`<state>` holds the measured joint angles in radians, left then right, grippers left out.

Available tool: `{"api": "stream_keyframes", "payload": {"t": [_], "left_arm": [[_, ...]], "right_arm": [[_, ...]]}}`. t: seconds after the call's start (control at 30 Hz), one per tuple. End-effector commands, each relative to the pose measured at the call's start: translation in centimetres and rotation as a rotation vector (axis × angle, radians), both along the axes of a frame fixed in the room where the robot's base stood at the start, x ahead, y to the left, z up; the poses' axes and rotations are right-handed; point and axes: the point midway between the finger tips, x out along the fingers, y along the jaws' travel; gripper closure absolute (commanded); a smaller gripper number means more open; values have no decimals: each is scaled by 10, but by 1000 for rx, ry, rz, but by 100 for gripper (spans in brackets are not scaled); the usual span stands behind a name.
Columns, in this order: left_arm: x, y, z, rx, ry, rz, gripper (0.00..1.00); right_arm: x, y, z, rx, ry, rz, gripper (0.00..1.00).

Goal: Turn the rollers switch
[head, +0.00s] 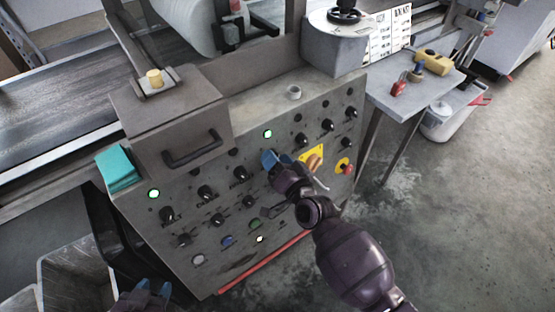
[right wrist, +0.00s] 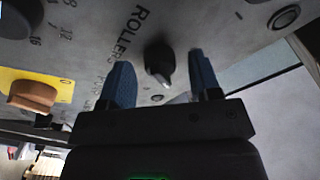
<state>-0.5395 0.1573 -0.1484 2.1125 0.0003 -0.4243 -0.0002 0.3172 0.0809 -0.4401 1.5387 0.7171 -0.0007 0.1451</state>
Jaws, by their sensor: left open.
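The rollers switch (right wrist: 158,62) is a black rotary knob on the grey control panel (head: 225,262), beside the printed word ROLLERS in the right wrist view. In the head view my right gripper hides it. My right gripper (head: 273,161) is up at the panel face. In the right wrist view (right wrist: 163,72) its blue fingers are open, one on each side of the knob, with a visible gap on both sides. I cannot tell how deep the tips reach around it. My left gripper (head: 144,292) is open and empty, low at the bottom left, away from the panel.
Other black knobs (head: 206,193), lit green buttons (head: 267,133) and a yellow plate with an orange switch (head: 314,161) surround the spot. A red emergency button (head: 347,169) sits to the right. A box with a handle (head: 192,150) juts out on the left.

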Motion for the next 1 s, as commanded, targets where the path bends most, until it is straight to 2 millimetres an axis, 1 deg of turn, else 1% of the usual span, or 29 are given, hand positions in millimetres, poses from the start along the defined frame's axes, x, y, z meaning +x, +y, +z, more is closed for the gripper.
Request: {"api": "stream_keyframes", "payload": {"t": [0.27, 0.37, 0.47, 0.8, 1.0], "left_arm": [[0, -1, 1, -2, -1, 3, 57], [1, -1, 2, -5, -4, 5, 57], [3, -2, 5, -7, -9, 7, 57], [2, -2, 10, -9, -14, 11, 57], [1, -1, 10, -7, -12, 10, 57]], "right_arm": [[0, -1, 0, -1, -2, -1, 43], [-5, -4, 0, -2, -1, -1, 43], [-14, -10, 1, -2, -2, -1, 43], [-67, -40, 0, -3, -2, 0, 43], [-87, -51, 0, -1, -2, -1, 43]]}}
